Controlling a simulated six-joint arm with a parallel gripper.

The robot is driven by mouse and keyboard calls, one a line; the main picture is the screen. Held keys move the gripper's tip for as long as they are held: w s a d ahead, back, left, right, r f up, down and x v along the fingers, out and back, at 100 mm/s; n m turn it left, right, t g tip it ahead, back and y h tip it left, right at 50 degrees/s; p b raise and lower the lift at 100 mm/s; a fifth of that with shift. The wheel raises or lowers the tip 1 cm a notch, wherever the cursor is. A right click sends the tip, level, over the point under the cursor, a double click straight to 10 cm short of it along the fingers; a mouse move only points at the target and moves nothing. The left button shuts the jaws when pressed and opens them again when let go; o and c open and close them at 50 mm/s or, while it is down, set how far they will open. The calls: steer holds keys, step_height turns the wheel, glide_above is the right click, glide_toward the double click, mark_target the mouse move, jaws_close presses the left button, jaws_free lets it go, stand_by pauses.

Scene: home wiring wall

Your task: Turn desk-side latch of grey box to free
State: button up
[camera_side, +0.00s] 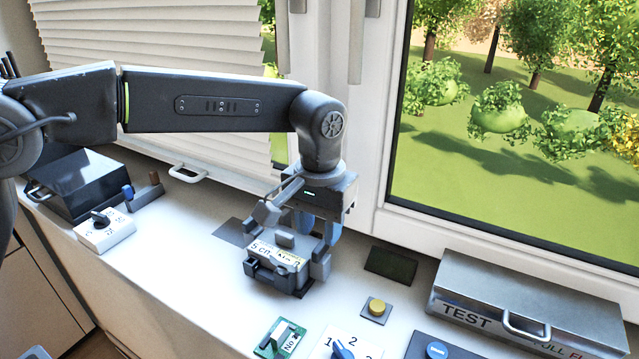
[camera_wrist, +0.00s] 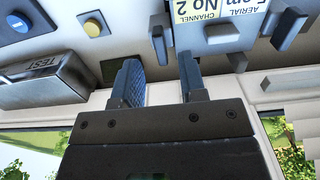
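The grey box (camera_side: 302,281), with a yellow-and-white label reading "5 cm AERIAL CHANNEL No 2", stands on the white sill. Its label shows upside down in the wrist view (camera_wrist: 216,14). A dark latch-like block (camera_side: 262,271) is on its front face, and a grey block (camera_side: 320,266) is at its right end. I cannot tell which is the desk-side latch or how it is turned. My gripper (camera_side: 319,228) points down just above and behind the box's right end. In the wrist view, its two blue-grey fingers (camera_wrist: 158,68) are apart with nothing between them. Contact cannot be told.
A grey TEST case (camera_side: 530,300) with a handle is at the right. A yellow button (camera_side: 377,307), a green card (camera_side: 280,338) and a blue knob (camera_side: 343,349) sit in front. A white dial box (camera_side: 105,230) and a black box (camera_side: 80,183) are at left. The window frame rises close behind.

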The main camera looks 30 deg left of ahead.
mark_target(317, 246)
step_height(317, 246, up, 10)
stand_by(0.3)
steer(key=shift+f, duration=0.1)
steer(key=s+a+r+t, duration=0.3)
steer(key=s+a, duration=0.7)
steer(key=a, duration=0.5)
steer(key=s+a+f+t, duration=0.1)
steer(key=s+a+f, duration=0.2)
steer(key=s, duration=0.3)
steer(key=s+a+f+t, duration=0.1)
steer(key=s+a+f, duration=0.3)
steer(key=s+f, duration=0.2)
steer(key=shift+s+a+t, duration=0.15)
steer(key=shift+s+t, duration=0.15)
steer(key=shift+s, duration=0.1)
